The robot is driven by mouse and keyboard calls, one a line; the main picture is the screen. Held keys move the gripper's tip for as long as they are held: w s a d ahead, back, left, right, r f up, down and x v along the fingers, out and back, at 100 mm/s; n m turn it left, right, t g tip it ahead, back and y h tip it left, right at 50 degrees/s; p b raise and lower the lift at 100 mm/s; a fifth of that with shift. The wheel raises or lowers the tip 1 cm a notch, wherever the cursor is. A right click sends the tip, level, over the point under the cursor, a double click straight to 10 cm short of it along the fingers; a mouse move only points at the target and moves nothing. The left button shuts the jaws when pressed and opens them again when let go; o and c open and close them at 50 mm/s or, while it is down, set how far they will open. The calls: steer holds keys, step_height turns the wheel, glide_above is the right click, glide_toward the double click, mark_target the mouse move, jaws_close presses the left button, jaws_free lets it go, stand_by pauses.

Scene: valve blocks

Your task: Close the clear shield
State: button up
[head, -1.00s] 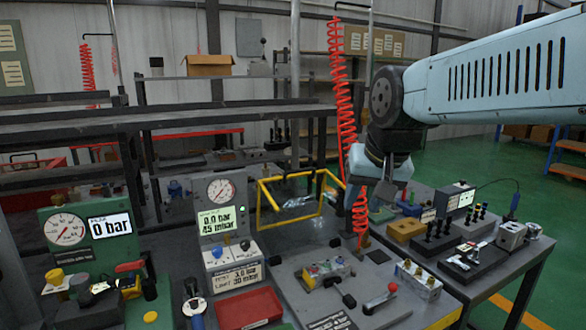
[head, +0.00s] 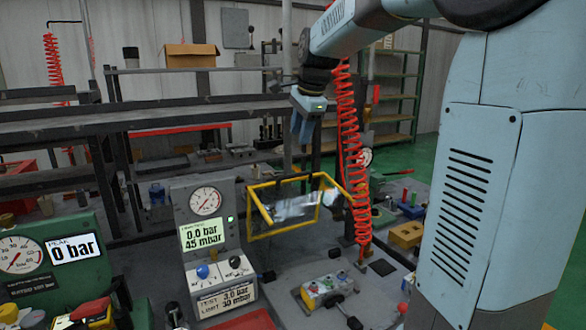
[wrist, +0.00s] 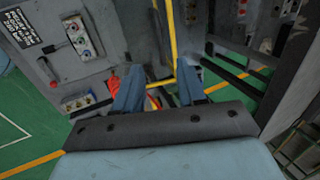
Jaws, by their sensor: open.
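The clear shield (head: 297,207) has a yellow frame and stands raised behind the valve block (head: 327,287) on the bench. A pale reflection lies across its clear panel. My gripper (head: 303,128) is above the shield's upper edge in the head view, fingers pointing down, with nothing held. In the wrist view the gripper (wrist: 159,84) has its two fingers apart. A yellow bar of the shield frame (wrist: 172,38) shows between and beyond the fingers there. I cannot tell whether a finger touches it.
A test panel with a round gauge (head: 205,202) stands directly left of the shield. A red coiled hose (head: 351,160) hangs close to its right. Dark racks (head: 60,130) stand behind. The valve block sits in front, with a red-knobbed lever (head: 402,308) nearby.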

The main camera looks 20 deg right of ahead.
glide_above(294, 189)
step_height(294, 189, down, 13)
steer(key=shift+s+d+r, duration=0.1)
steer(key=shift+d+r, duration=0.05)
stand_by(0.4)
jaws_close()
stand_by(0.4)
